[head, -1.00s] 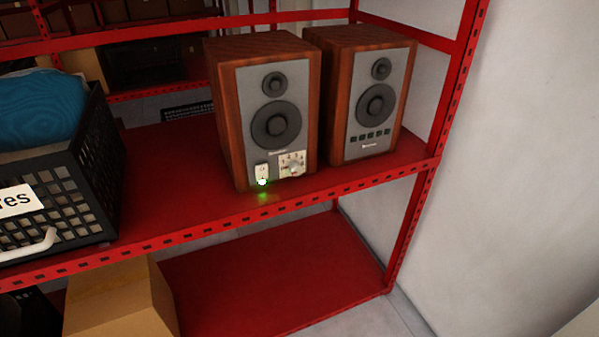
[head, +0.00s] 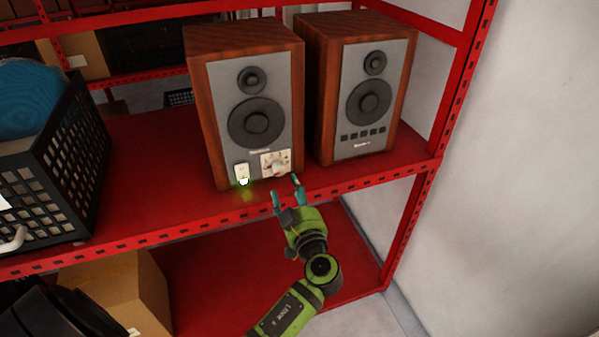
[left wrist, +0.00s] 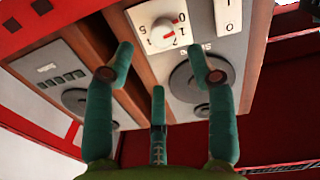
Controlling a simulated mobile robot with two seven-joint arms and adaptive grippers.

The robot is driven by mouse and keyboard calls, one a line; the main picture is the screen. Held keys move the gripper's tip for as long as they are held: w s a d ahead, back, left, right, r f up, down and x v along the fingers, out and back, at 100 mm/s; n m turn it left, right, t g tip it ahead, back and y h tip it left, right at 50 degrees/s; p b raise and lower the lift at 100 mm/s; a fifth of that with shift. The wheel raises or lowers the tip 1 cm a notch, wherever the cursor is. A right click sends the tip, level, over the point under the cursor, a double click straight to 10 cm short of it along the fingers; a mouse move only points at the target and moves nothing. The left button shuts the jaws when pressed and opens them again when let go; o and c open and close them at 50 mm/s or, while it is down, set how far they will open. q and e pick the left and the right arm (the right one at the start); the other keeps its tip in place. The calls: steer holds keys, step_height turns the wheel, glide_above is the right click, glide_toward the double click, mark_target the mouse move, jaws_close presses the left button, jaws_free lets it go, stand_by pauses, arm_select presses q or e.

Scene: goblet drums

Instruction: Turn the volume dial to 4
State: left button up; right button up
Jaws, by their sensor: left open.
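The volume dial (head: 277,168) is a small pale knob on a white numbered plate, low on the front of the left wooden speaker (head: 258,105). In the left wrist view the dial (left wrist: 163,32) appears upside down, with a red mark on its upper right side near the 0; its exact setting is hard to read. My left gripper (head: 286,189) is open and empty, just below and slightly right of the dial, apart from it. In the left wrist view its teal fingers (left wrist: 158,70) spread below the dial. My right gripper is not in view.
A white switch (head: 242,172) with a green glow below it sits left of the dial. A second speaker (head: 362,90) stands to the right. A black crate (head: 75,160) with blue contents is on the left of the red shelf (head: 150,190). Shelf front is clear between crate and speakers.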

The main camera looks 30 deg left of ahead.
mark_target(280, 172)
arm_select(q)
steer(key=p+x, duration=0.2)
steer(key=x, duration=0.4)
steer(key=shift+s+r, duration=0.15)
steer(key=shift+w+a+p, duration=0.3)
steer(key=shift+w+a, duration=0.05)
steer(key=shift+a, duration=0.05)
jaws_close()
